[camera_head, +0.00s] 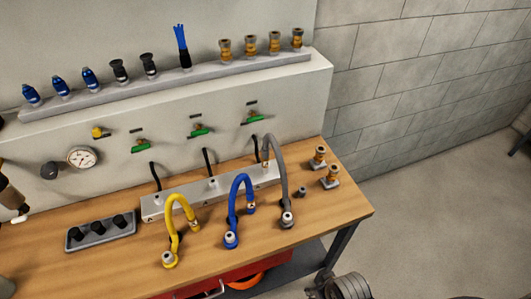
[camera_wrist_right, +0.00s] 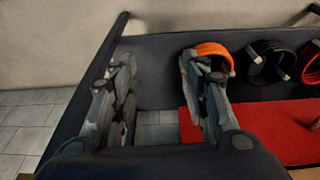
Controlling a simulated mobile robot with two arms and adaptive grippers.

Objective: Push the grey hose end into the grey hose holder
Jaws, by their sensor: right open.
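The grey hose (camera_head: 276,155) stands in a tall arch at the right of the hose row on the wooden workbench. Its front end, with a pale metal collar (camera_head: 287,218), is down at the bench top; its back reaches the pale block (camera_head: 155,208). I cannot tell which fitting is the grey holder; a small grey fitting (camera_head: 301,191) stands just right of the hose. My right gripper (camera_wrist_right: 160,95) is open and empty beyond the bench's front right edge, well apart from the hose; part of my right arm (camera_head: 345,287) shows in the head view. My left gripper is not in view.
Yellow (camera_head: 174,215) and blue (camera_head: 234,195) hose arches stand left of the grey one. Brass fittings (camera_head: 332,176) stand on the right. A grey tray (camera_head: 75,242) with black pieces lies left. An orange coil (camera_wrist_right: 216,52) lies under the bench. The front right bench corner is clear.

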